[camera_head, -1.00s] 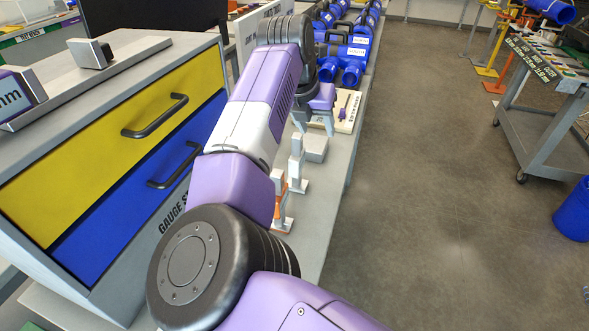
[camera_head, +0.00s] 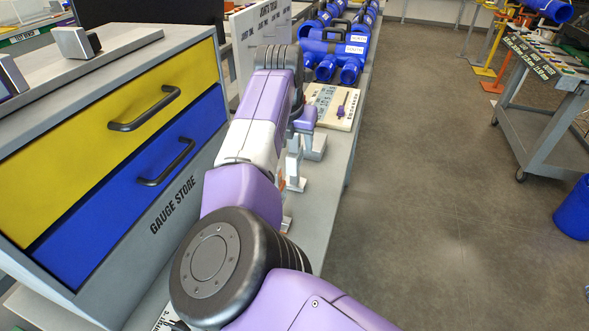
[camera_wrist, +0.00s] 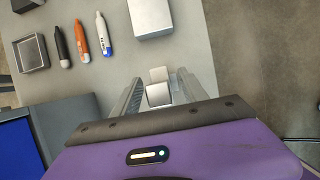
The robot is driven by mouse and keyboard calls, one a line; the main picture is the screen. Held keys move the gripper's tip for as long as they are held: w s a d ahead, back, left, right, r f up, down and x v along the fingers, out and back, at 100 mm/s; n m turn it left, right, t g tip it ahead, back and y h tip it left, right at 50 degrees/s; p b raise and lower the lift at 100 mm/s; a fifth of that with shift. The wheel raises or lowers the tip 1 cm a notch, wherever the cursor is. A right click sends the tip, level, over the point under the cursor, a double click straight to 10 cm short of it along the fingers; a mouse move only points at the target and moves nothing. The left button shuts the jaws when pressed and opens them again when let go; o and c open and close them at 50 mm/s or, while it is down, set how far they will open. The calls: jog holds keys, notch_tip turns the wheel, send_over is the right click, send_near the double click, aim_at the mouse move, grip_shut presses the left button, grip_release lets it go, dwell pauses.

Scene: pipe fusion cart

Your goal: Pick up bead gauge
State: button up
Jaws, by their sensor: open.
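A pale metal upright piece (camera_head: 293,168) stands on the bench, partly covered by my arm. It looks like the bead gauge, but no label on it can be read. In the wrist view its square silver top (camera_wrist: 158,94) lies between the two fingers. My gripper (camera_wrist: 160,78) is open, with one finger on each side of the piece and a gap visible on both sides. In the head view the fingers are mostly hidden behind my wrist.
A grey block (camera_wrist: 151,17) stands just beyond the fingers. Black, orange and white pens (camera_wrist: 82,38) and an open tray (camera_wrist: 31,53) lie to the left. The gauge store cabinet (camera_head: 190,165) borders the bench on the left; a board (camera_head: 325,97) and blue fittings (camera_head: 340,50) lie farther back.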

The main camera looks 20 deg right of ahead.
jog(key=shift+x, duration=0.75)
grip_shut()
jog(key=shift+r, duration=0.1)
dwell(0.8)
